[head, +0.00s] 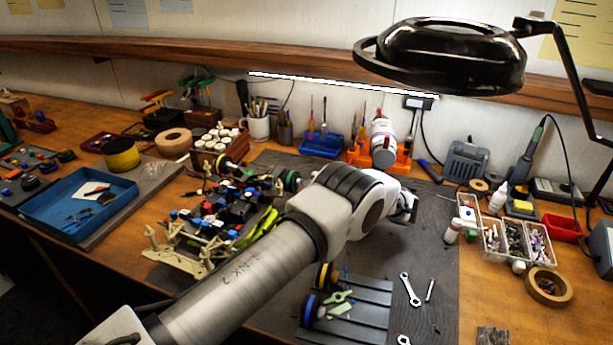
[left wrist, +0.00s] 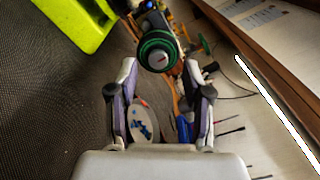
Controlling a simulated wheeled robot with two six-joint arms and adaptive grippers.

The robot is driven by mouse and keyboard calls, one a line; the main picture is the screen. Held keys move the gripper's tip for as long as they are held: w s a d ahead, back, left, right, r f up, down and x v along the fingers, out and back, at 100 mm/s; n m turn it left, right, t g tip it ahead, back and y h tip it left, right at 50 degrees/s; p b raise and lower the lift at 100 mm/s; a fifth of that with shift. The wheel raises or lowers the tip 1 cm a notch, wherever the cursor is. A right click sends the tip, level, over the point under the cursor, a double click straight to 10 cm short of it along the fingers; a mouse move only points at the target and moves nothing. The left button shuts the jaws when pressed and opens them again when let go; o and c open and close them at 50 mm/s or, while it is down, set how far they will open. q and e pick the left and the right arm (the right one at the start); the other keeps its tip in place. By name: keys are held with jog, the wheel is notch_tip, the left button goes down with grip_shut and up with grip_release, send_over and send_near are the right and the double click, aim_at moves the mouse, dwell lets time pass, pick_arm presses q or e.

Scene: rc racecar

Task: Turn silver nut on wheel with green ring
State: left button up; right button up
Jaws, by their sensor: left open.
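The wheel with the green ring (left wrist: 155,42) is in the upper middle of the left wrist view, its face towards the camera. The silver nut (left wrist: 160,58) shows at its centre. My left gripper (left wrist: 160,70) is open, its two fingers apart on either side of the wheel's lower part. I cannot tell the exact gap between fingertips and wheel. In the head view the green-ringed wheel (head: 291,181) shows at the right end of the car (head: 225,215), just behind my left arm. My right gripper is in neither view.
An orange tool stand (head: 400,160) and a blue box (head: 322,145) stand behind. A magnifier lamp (head: 440,55) hangs above right. The dark mat right of my arm has free room.

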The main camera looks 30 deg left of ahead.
aim_at(301, 184)
pick_arm(q)
jog(key=a, duration=0.3)
jog(key=shift+a+f+p, duration=0.3)
jog(key=shift+a+f, duration=0.1)
jog(key=shift+s+d+r, duration=0.15)
jog(key=shift+d+r, duration=0.1)
jog(key=shift+d, duration=0.1)
jog(key=c, duration=0.6)
jog(key=shift+f, duration=0.1)
grip_shut()
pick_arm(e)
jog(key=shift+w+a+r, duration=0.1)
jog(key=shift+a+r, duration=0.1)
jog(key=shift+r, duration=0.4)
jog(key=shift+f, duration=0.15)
